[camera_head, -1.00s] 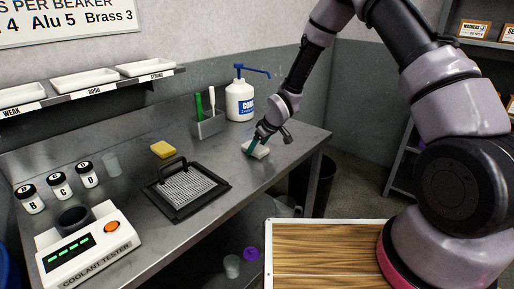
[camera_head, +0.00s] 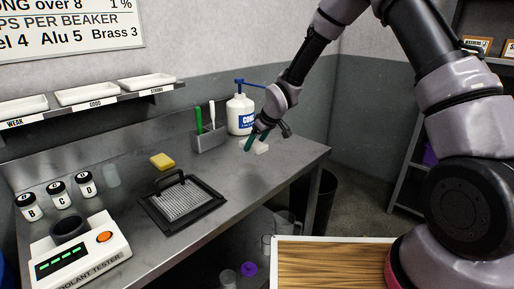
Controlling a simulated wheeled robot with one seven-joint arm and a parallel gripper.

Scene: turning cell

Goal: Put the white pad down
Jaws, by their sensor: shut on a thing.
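The white pad (camera_head: 261,147) is a small pale block near the right end of the steel bench (camera_head: 235,178). My gripper (camera_head: 254,143), with teal fingers, is shut on it. The pad appears a little above the bench top. The fingers and wrist hide part of it, and the gap beneath is hard to judge.
A pump bottle (camera_head: 240,115) and a holder (camera_head: 209,138) with brushes stand behind, to the left. A yellow sponge (camera_head: 162,161), a black-framed mesh tray (camera_head: 184,203), labelled jars (camera_head: 57,194) and a coolant tester (camera_head: 80,250) stand further left. Bare bench lies around the pad.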

